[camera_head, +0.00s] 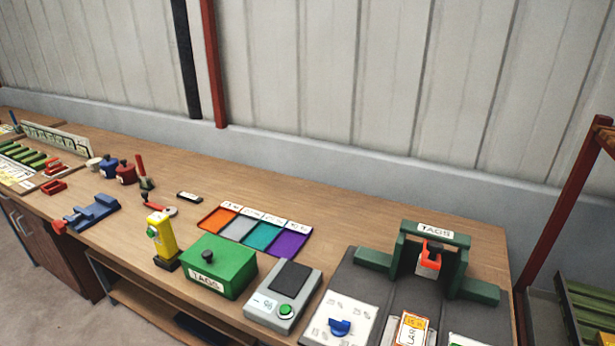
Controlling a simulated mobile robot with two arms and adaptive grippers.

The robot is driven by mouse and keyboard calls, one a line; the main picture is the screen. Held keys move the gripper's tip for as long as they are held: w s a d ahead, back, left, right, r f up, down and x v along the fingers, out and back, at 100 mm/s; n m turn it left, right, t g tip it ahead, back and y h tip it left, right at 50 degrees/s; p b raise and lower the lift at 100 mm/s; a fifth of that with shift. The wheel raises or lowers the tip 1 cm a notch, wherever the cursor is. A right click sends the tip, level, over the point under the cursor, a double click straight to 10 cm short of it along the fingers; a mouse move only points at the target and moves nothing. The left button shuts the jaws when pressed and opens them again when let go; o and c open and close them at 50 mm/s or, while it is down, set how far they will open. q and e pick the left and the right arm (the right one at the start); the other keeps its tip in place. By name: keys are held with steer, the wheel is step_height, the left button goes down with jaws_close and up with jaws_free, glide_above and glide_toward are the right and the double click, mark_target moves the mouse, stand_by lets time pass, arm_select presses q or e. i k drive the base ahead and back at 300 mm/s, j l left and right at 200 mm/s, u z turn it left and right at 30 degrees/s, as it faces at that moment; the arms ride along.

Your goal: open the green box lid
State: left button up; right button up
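The green box (219,275) sits near the front edge of the wooden bench, just left of the picture's middle. Its front carries a white "TAGS" label. Its green lid (223,253) lies flat on top and looks closed, with a dark round knob (208,256) standing on it. The inside of the box is hidden. Neither of my grippers shows in the head view.
A yellow device (162,241) stands close to the box's left, and a grey scale (283,296) with a green button close to its right. A coloured tray (256,229) lies behind. A green "TAGS" frame (433,238) stands at the right. Bare bench (330,205) lies at the back.

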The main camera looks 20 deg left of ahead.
mark_target(222, 259)
steer(key=u, duration=1.35)
